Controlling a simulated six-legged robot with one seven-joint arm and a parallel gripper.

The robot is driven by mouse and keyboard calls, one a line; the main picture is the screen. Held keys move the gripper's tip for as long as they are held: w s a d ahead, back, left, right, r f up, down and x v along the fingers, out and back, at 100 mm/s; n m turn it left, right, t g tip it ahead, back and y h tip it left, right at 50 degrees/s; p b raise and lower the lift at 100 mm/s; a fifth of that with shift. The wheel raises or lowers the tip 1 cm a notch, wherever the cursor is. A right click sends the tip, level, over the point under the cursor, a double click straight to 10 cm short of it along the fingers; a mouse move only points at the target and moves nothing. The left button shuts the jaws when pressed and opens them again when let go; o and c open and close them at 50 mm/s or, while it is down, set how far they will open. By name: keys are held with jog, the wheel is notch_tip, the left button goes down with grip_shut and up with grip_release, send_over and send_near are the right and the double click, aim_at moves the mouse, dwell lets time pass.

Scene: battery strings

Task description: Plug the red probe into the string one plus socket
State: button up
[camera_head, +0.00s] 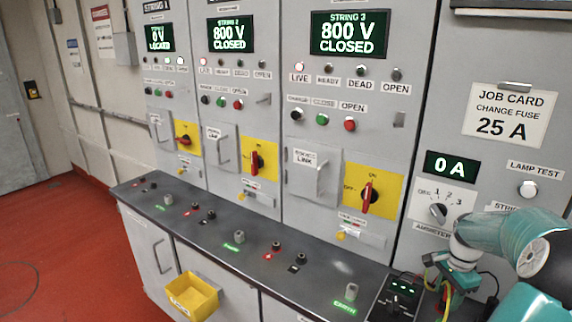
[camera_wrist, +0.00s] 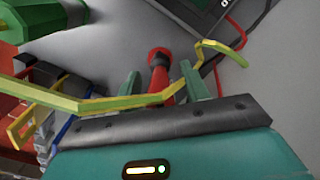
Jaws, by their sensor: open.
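The red probe (camera_wrist: 158,62) shows in the wrist view, upright between the two fingers of my gripper (camera_wrist: 160,78). The fingers are open and stand apart from it on both sides; its lower part is partly hidden by a yellow-green cable. In the head view my gripper (camera_head: 443,264) is at the right end of the bench, beside the black meter (camera_head: 395,298); its fingertips are hard to make out. The string one sockets (camera_head: 143,181) are small dark posts at the far left end of the bench; I cannot read which is plus.
The dark bench top (camera_head: 215,225) carries several sockets and grey knobs before the cabinets. A yellow bin (camera_head: 192,296) hangs on the bench front. Red-handled switches (camera_head: 368,196) and door handles stick out above. In the wrist view a yellow-green cable (camera_wrist: 100,104) crosses in front of the fingers.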

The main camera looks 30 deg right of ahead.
grip_shut()
jog(key=shift+r, duration=1.85)
dwell(0.4)
jog(key=shift+r, duration=2.5)
